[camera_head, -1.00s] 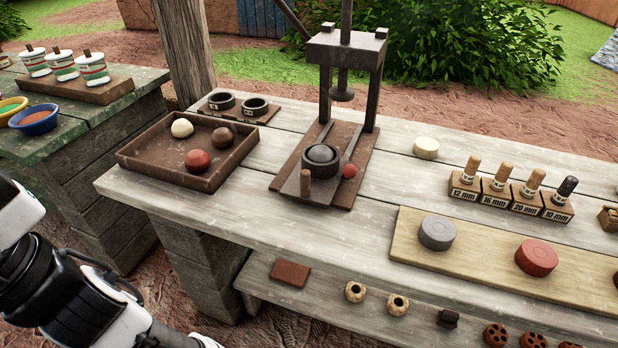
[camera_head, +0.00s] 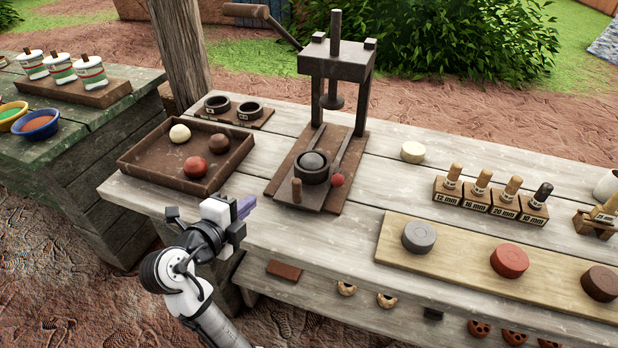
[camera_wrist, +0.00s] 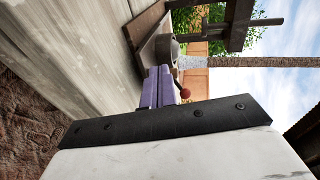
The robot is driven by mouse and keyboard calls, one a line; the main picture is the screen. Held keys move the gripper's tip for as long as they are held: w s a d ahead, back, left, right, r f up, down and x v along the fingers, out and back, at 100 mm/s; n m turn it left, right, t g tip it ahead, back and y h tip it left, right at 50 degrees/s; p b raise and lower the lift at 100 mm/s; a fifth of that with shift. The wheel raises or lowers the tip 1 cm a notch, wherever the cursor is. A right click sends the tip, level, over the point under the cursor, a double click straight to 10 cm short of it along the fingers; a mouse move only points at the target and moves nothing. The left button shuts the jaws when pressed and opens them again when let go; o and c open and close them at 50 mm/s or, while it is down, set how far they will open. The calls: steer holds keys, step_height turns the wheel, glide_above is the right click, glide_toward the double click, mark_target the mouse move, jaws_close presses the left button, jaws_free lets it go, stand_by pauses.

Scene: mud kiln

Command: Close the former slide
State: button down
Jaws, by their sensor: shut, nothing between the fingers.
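The former slide (camera_head: 312,197) is a dark plate between two rails on the base of the press (camera_head: 336,62). It carries a dark ring-shaped former (camera_head: 301,175) with a grey ball of clay (camera_head: 314,160) in it. The slide sits forward of the press ram (camera_head: 332,101). My gripper (camera_head: 247,206) has purple fingers, shut and empty. It is left of the slide and in front of it, apart from it. In the wrist view the fingers (camera_wrist: 158,86) point toward the ring (camera_wrist: 166,48).
A red ball-shaped knob (camera_head: 337,180) is right of the slide. A brown tray (camera_head: 140,172) with three balls stands to the left, beyond my gripper. Labelled tool blocks (camera_head: 478,200) and a board with clay discs (camera_head: 450,262) lie to the right. The lever (camera_head: 262,17) is above.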

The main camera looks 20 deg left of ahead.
mark_target(298, 173)
steer(key=shift+d+f+m+g+h, duration=0.2)
steer(key=shift+d+f+m+h, duration=0.15)
steer(key=shift+d+m, duration=0.15)
steer(key=shift+d+f+m+g+h, duration=0.25)
steer(key=shift+d+m+h, duration=0.15)
steer(key=shift+d, duration=0.1)
steer(key=shift+w+d+f, duration=0.1)
steer(key=shift+w+d, duration=0.05)
steer(key=shift+w, duration=0.2)
steer(key=p+x, duration=0.1)
steer(key=x, duration=0.3)
steer(key=r+p+x, duration=0.1)
steer(key=p+x, duration=0.1)
steer(key=x, duration=0.2)
steer(key=p+x, duration=0.1)
steer(key=x, duration=0.3)
steer(key=shift+w, duration=0.6)
steer(key=w+b, duration=0.2)
steer(key=w, duration=0.1)
steer(key=shift+w+f, duration=0.1)
steer(key=shift+w, duration=0.25)
steer(key=shift+w+d, duration=0.1)
steer(key=shift+w, duration=0.2)
steer(key=shift+s, duration=0.1)
